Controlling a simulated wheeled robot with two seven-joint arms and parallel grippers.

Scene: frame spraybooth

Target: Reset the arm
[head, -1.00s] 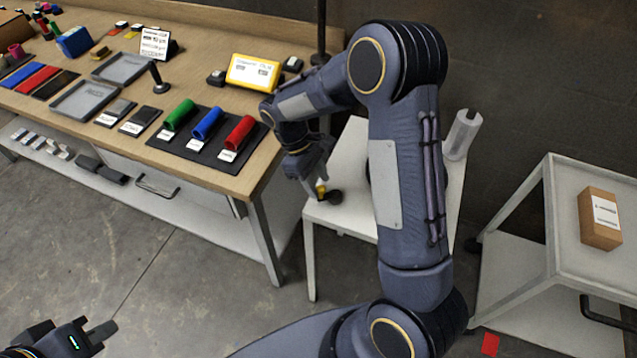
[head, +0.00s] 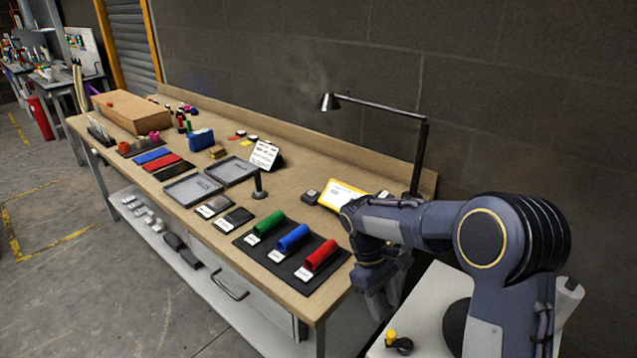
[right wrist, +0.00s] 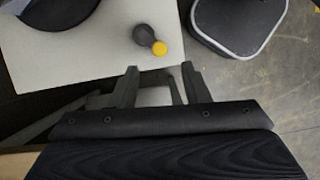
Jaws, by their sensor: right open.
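My right arm comes in from the right in the head view. Its gripper (head: 383,302) hangs beside the right end of the wooden workbench (head: 300,296), pointing down. In the right wrist view the two fingers of the gripper (right wrist: 159,74) are apart with nothing between them. A small black and yellow object (right wrist: 150,42) lies on the white side table (right wrist: 80,45), just beyond the fingertips and apart from them. It also shows in the head view (head: 398,343), below and right of the gripper. My left gripper is out of view.
Red (head: 322,255), blue (head: 293,238) and green (head: 268,223) tubes lie on a dark mat near the bench's right end. A yellow-framed sign (head: 341,194) and a lamp (head: 420,150) stand behind them. Grey trays (head: 192,188) lie farther left. Floor at left is clear.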

